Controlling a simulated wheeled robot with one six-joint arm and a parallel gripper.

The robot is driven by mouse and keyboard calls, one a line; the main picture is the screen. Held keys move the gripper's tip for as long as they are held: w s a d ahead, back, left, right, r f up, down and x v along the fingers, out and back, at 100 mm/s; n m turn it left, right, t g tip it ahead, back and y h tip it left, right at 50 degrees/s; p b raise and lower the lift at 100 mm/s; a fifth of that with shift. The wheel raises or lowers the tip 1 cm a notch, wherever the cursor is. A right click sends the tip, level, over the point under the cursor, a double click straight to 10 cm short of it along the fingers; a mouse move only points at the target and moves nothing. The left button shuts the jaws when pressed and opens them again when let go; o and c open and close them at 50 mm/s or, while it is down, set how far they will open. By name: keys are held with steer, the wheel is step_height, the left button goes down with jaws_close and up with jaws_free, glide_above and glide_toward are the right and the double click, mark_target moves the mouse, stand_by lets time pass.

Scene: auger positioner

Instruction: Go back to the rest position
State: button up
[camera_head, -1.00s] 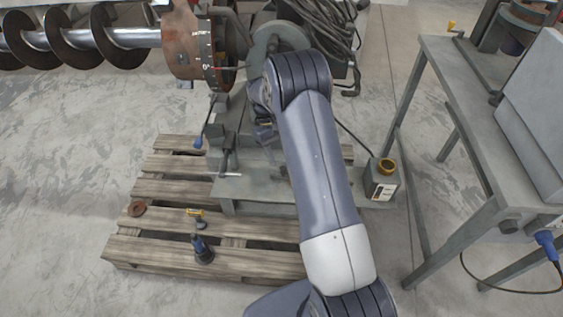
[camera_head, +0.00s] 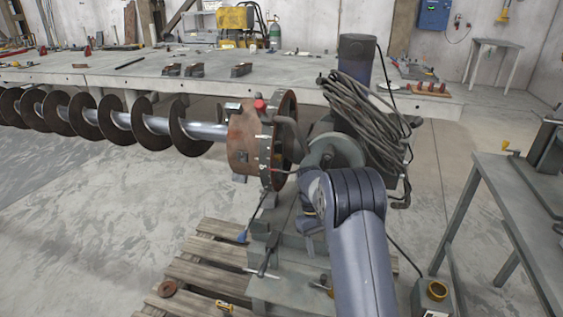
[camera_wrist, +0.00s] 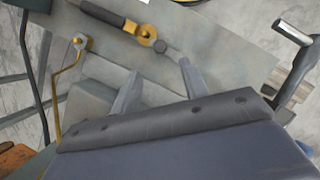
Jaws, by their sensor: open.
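My gripper (camera_wrist: 157,84) is open in the wrist view. Its two grey fingers stand apart with nothing between them, over a grey metal plate (camera_wrist: 215,50). In the head view my gripper (camera_head: 311,222) hangs low over the positioner's base (camera_head: 285,290), partly hidden by my bent arm. The positioner carries a rusty round flange (camera_head: 247,140) with a long auger (camera_head: 110,120) reaching left. In the wrist view, a black and yellow clamp-like part (camera_wrist: 130,28) lies beyond the fingertips, seemingly apart from them.
A wooden pallet (camera_head: 205,262) lies under the positioner. Coiled cables (camera_head: 365,120) hang behind my arm. A grey bench (camera_head: 500,200) stands at the right, and a long table (camera_head: 270,85) spans the back. A bent brass rod (camera_wrist: 68,85) is left of the fingers. Floor at left is clear.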

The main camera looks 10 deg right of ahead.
mark_target(324, 275)
steer(key=x, duration=0.9)
steer(key=shift+s+f+b, duration=0.15)
steer(key=shift+f+b, duration=0.05)
steer(key=shift+b, duration=0.1)
steer(key=shift+r, duration=0.1)
